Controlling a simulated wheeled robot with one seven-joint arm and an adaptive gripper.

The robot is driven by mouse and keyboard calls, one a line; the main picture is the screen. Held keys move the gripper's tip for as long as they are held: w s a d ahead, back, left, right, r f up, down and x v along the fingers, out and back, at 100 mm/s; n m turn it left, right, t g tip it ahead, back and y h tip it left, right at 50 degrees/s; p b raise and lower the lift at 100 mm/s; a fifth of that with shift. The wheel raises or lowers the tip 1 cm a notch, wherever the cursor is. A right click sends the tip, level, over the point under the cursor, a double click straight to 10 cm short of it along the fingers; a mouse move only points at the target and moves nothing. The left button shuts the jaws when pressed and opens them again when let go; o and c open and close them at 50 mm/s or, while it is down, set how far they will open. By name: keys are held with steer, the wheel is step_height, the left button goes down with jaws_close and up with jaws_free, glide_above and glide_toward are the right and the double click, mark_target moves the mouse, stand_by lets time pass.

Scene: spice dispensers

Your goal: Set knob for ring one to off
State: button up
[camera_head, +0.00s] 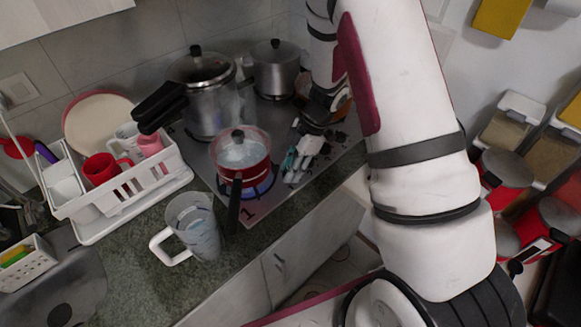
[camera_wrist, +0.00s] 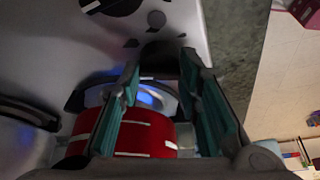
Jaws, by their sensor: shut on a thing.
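A red saucepan (camera_head: 241,160) with a glass lid stands on the front ring of the grey stove top (camera_head: 225,185). Blue flame (camera_head: 262,187) glows under it, and a "1" is printed on the stove near that ring. My gripper (camera_head: 298,160) is low over the stove, just right of the saucepan. In the wrist view my gripper (camera_wrist: 162,75) has its teal pads on either side of a dark knob (camera_wrist: 162,52) and is shut on it. The pads and fingers hide part of the knob, so its pointer cannot be read. Blue flame also shows in the wrist view (camera_wrist: 150,97).
A large pressure cooker (camera_head: 208,100) and a smaller steel pot (camera_head: 273,70) stand behind. The saucepan's black handle (camera_head: 234,205) points to the front edge. A clear jug (camera_head: 196,230) and white dish rack (camera_head: 120,205) stand left.

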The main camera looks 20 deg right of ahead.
stand_by(0.4)
steer(key=o, duration=1.2)
steer(key=shift+c, duration=0.2)
steer(key=shift+r, duration=0.1)
steer(key=v, duration=1.1)
steer(key=shift+d+r, duration=0.25)
steer(key=shift+r, duration=0.1)
steer(key=shift+w, duration=0.15)
steer(key=shift+c, duration=0.2)
